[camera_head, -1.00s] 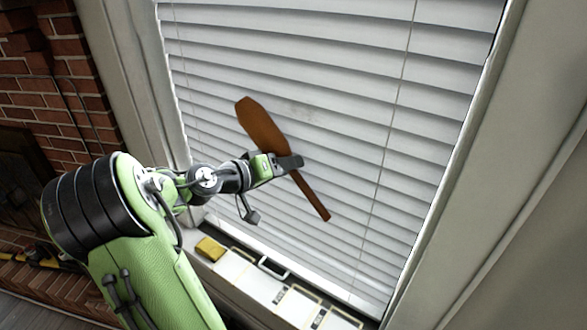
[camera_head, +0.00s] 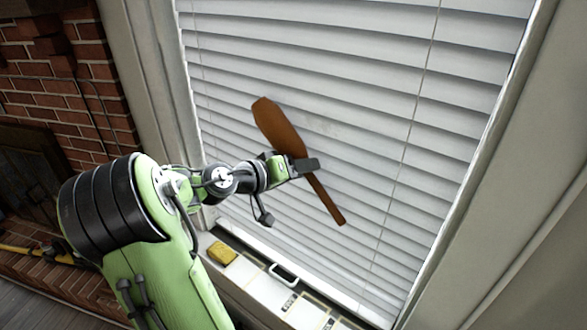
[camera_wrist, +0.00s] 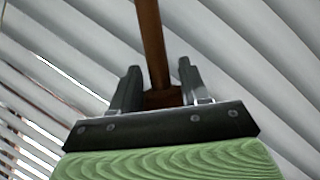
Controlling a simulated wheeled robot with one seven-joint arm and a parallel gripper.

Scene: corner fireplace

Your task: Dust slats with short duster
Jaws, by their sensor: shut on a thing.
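The short duster (camera_head: 282,131) is brown, with a wide paddle-like end at the upper left and a narrow handle toward the lower right. My gripper (camera_head: 309,165) is shut on it around its middle and holds it tilted in front of the slats (camera_head: 365,100). In the wrist view the brown shaft (camera_wrist: 151,45) stands between my two dark fingers (camera_wrist: 157,85). The slats are white and angled, with a faint grey smudge (camera_head: 335,130) just right of the duster's wide end. I cannot tell whether the duster touches the slats.
A window sill below holds a yellow sponge-like block (camera_head: 222,252) and a white case with a handle (camera_head: 284,273). White window frame (camera_head: 480,180) bounds the right side. A brick fireplace (camera_head: 95,75) stands at the left. A thin cord (camera_head: 410,130) hangs down the blinds.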

